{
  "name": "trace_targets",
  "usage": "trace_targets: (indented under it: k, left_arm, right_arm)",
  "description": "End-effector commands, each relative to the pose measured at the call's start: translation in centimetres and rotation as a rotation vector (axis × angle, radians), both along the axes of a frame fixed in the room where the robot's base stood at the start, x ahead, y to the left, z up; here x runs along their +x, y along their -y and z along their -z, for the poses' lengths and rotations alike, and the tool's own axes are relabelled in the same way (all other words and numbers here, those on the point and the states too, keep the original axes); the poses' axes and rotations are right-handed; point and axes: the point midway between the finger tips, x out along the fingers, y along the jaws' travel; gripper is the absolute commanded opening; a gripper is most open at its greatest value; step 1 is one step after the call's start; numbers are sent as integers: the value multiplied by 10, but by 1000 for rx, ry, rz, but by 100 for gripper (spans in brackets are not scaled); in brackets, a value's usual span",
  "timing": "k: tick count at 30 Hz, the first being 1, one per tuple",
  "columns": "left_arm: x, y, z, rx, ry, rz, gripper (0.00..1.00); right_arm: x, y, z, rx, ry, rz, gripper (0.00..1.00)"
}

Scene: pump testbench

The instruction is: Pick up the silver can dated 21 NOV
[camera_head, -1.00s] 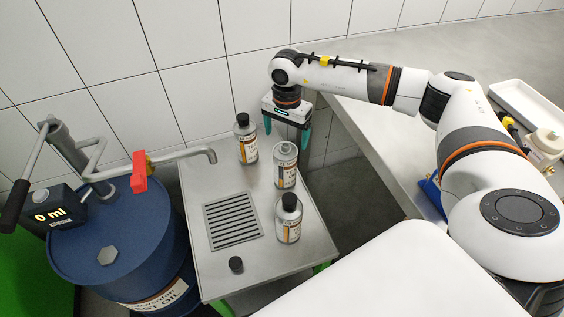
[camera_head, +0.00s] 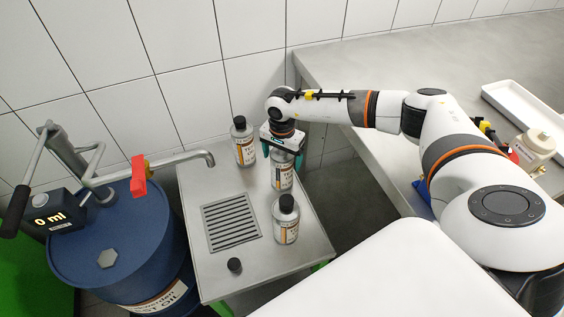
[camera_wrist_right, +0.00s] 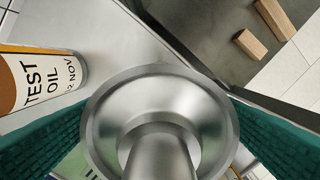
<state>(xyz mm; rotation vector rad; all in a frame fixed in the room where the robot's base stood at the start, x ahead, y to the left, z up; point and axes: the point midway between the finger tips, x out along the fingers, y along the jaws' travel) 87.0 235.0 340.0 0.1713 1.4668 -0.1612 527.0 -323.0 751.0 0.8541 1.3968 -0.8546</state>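Three silver cans with orange and white labels stand on the steel table. The uncapped middle can (camera_head: 282,180) is under my right gripper (camera_head: 282,162). Its open neck and shoulder (camera_wrist_right: 160,115) fill the middle of the right wrist view, between the teal fingers. The fingers straddle it and look open; I cannot see a firm grip. Its date is hidden. A black-capped can (camera_head: 243,148) stands behind left, another black-capped can (camera_head: 286,226) in front. In the wrist view, a neighbouring can (camera_wrist_right: 38,82) reads TEST OIL and a date ending in "2 NOV". My left gripper is out of view.
The steel table (camera_head: 265,262) has a drain grate (camera_head: 231,222) and a loose black cap (camera_head: 234,265). A blue oil drum (camera_head: 120,235) with a pump and spout (camera_head: 190,158) stands at left. A grey bench (camera_head: 440,75) lies at right, beyond a gap.

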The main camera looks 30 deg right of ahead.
Motion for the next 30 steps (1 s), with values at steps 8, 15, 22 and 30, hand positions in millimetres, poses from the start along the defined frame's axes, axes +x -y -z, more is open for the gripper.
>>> trace_targets:
  k: [8,15,22,30]
  left_arm:
    - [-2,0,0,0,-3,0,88]
    - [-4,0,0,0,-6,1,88]
    - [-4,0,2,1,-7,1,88]
    - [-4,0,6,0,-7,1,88]
  right_arm:
    - [0,0,-1,0,1,1,39]
    - [0,0,-1,0,1,1,27]
    - [2,1,-20,0,5,1,27]
    - [1,0,-74,0,4,0,27]
